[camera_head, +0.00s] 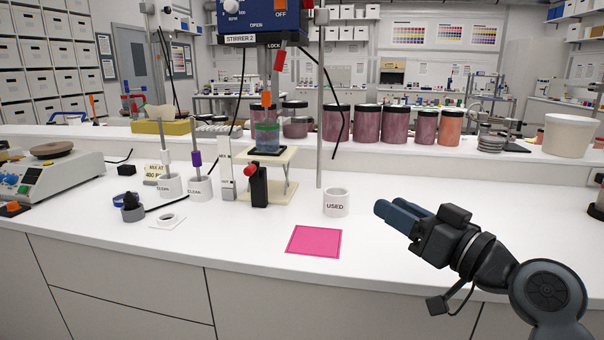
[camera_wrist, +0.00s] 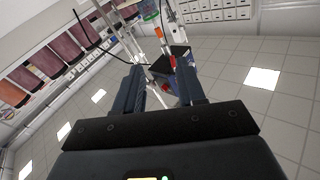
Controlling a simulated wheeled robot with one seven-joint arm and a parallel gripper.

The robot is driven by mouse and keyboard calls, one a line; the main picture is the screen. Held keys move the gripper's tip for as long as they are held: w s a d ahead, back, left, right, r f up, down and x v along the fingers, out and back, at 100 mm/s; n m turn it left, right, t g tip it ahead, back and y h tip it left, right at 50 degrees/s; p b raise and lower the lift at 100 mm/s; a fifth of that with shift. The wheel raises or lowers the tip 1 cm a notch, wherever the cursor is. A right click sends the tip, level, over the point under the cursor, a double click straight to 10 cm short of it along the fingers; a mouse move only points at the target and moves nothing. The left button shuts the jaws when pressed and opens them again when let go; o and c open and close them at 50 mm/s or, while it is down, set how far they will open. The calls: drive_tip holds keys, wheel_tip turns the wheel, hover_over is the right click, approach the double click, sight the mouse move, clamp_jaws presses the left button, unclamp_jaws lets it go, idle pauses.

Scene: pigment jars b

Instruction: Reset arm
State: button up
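My gripper (camera_head: 388,213) is at the right in the head view, above the white counter, pointing left. It also shows in the wrist view (camera_wrist: 160,85), where its two dark fingers stand apart with nothing between them. It is open and empty, and touches nothing that I can see. The pink square (camera_head: 314,241) lies flat on the counter to its left. The white cup marked USED (camera_head: 336,203) stands to its left, a little farther back.
The stirrer (camera_head: 262,20) hangs over a beaker (camera_head: 266,137) on a small stand. Two CLEAN cups (camera_head: 200,190) hold upright tools. A hot plate (camera_head: 45,175) is at the far left. Several pigment jars (camera_head: 367,123) and a white tub (camera_head: 570,135) line the back ledge. The front right counter is clear.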

drive_tip(key=s+d+f+m+h, duration=0.1)
drive_tip(key=s+f+m+h, duration=0.1)
drive_tip(key=s+f, duration=0.35)
drive_tip(key=s+d+f+m+h, duration=0.1)
drive_tip(key=s+f+m+h, duration=0.15)
drive_tip(key=f, duration=0.55)
drive_tip(key=s+d+f+m+h, duration=0.15)
drive_tip(key=s+f, duration=0.25)
drive_tip(key=s, duration=0.5)
drive_tip(key=s+d+f+m+h, duration=0.1)
drive_tip(key=s+f+h, duration=0.3)
drive_tip(key=s, duration=0.5)
drive_tip(key=s+r+n, duration=0.1)
drive_tip(key=s+r, duration=0.1)
drive_tip(key=s, duration=0.8)
drive_tip(key=s+d+r+n, duration=0.1)
drive_tip(key=s+r, duration=0.1)
drive_tip(key=s, duration=0.9)
drive_tip(key=shift+s+d+r+n+g+h+p, duration=0.3)
drive_tip(key=shift+r+g+h+p, duration=0.05)
drive_tip(key=shift+g+h+p, duration=0.1)
